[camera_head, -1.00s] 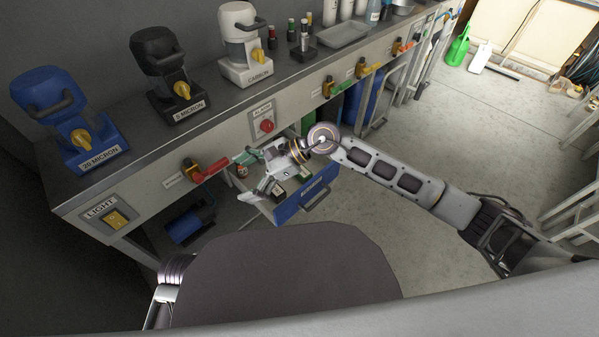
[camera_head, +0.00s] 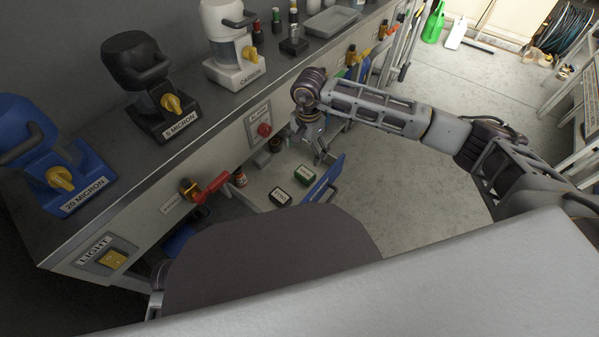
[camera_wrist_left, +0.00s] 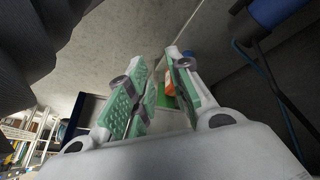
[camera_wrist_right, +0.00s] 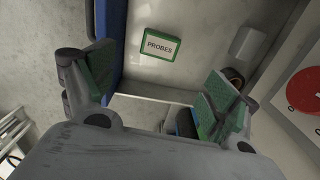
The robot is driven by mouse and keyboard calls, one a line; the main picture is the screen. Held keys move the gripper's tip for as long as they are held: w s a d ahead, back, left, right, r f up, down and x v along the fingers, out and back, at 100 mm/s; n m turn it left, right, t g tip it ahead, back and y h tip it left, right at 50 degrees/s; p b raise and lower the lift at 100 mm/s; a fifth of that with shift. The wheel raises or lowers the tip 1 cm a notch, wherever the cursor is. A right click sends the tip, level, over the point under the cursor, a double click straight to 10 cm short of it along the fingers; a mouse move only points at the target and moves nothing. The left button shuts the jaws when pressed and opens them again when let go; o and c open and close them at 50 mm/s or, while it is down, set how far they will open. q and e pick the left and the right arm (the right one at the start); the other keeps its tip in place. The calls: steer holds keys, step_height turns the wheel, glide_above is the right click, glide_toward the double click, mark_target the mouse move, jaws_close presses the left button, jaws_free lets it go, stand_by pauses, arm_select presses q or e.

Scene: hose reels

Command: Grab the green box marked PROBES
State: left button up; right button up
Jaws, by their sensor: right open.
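The green-edged box with a pale label reading PROBES (camera_wrist_right: 160,45) lies flat in an open drawer, near its blue front, in the right wrist view. In the head view it appears to be the green-edged box (camera_head: 305,175) nearer my right gripper; its label is too small to read there. My right gripper (camera_head: 306,150) is open and empty over the right side of the drawer, apart from the box. Its spread green pads show in the right wrist view (camera_wrist_right: 155,98). My left gripper (camera_wrist_left: 160,100) looks open, with nothing visibly held; it is hidden in the head view.
Another dark box (camera_head: 280,197) lies beside it. Small jars (camera_head: 262,157) stand deeper in the drawer. The blue drawer front (camera_head: 324,178) rises on the near right. A red knob (camera_head: 264,130) and a red-handled valve (camera_head: 212,187) stick out from the bench. The floor right is open.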

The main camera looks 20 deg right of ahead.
mark_target(306, 172)
steer(key=shift+d, duration=0.1)
stand_by(0.3)
step_height(306, 172, down, 8)
steer(key=shift+b, duration=1.2)
arm_select(q)
steer(key=shift+n+t+h, duration=0.3)
steer(key=shift+t+h, duration=0.1)
steer(key=shift+t, duration=0.2)
steer(key=f, duration=0.2)
steer(key=d+f, duration=0.1)
steer(key=f, duration=0.2)
steer(key=shift+w+f, duration=0.1)
steer(key=shift+w, duration=0.05)
arm_select(e)
steer(key=shift+f, duration=0.3)
steer(key=shift+f, duration=0.1)
